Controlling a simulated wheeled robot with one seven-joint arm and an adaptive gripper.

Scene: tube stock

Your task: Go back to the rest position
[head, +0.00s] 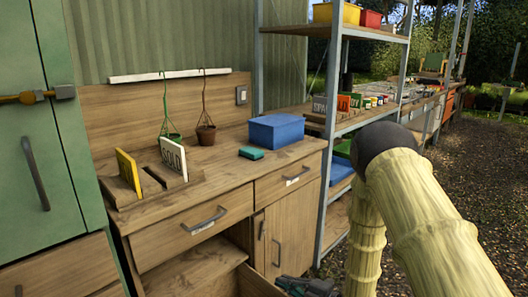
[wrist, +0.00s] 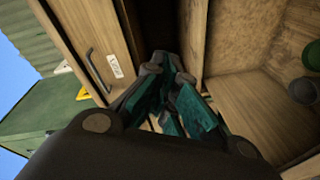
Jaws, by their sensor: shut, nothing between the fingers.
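My gripper (head: 308,287) shows at the bottom edge of the head view, low in front of the wooden bench (head: 225,180), and is partly cut off. In the wrist view my gripper (wrist: 172,62) has its dark fingers drawn together with nothing between them. It is close to the bench's wooden front, beside a drawer handle (wrist: 98,70) and an open wooden space. I cannot tell whether it touches the wood.
An open lower compartment (head: 190,272) with a wooden panel (head: 255,284) is near my gripper. A dark round object (wrist: 303,90) lies inside the wooden space. The bench top holds a blue box (head: 276,130), signs and hanging pots. A metal shelf (head: 333,110) stands right.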

